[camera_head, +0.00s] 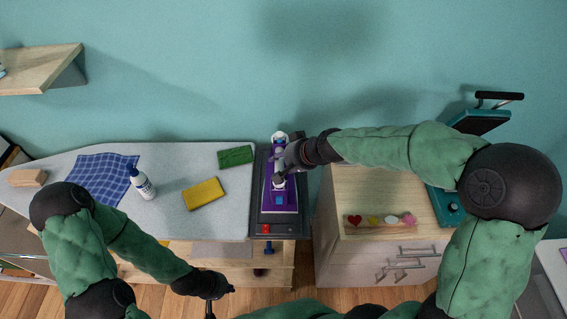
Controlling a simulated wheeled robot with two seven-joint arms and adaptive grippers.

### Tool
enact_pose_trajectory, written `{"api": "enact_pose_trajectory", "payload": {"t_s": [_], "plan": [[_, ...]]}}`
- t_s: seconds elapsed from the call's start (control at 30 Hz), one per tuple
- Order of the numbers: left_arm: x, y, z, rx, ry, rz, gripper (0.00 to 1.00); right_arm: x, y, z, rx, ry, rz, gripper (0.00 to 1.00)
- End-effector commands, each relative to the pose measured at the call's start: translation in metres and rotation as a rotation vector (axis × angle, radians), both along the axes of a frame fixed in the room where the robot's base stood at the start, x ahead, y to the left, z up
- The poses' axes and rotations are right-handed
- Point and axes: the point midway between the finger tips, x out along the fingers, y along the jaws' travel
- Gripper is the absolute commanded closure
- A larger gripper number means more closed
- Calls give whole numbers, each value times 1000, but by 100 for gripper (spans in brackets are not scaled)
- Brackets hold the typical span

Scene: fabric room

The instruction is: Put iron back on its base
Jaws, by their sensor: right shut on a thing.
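The purple and white iron (281,198) is over the dark base (258,226) at the right end of the ironing board. It lies lengthwise along the base; I cannot tell if it touches the base. My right gripper (281,168) is shut on the iron, reaching in from the right and hiding the iron's middle. My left gripper (213,296) is low in the view, in front of the board and away from the iron; its fingers are too small and dark to tell whether open or shut.
The ironing board (180,160) holds a blue checked cloth (100,175), a white bottle (144,186), a yellow block (204,194), a green block (235,156) and a wooden block (27,178). A wooden cabinet (370,190) stands right of the base, with a teal machine (448,207) beside it.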

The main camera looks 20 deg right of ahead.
Motion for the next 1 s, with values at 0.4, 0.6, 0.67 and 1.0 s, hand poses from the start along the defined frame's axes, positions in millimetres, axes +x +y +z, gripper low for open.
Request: {"api": "enact_pose_trajectory", "payload": {"t_s": [0.4,0.6,0.67,1.0], "plan": [[0,0,-23,0,0,0,100,9,0,-36,-1,-8,-3,100],[0,0,-21,0,0,0,100,9,0,-35,-1,-8,-2,100],[0,0,-21,0,0,0,100,9,0,-35,-1,-8,-2,100],[0,0,-24,0,0,0,100,6,1,-41,-1,1,0,39]]}}
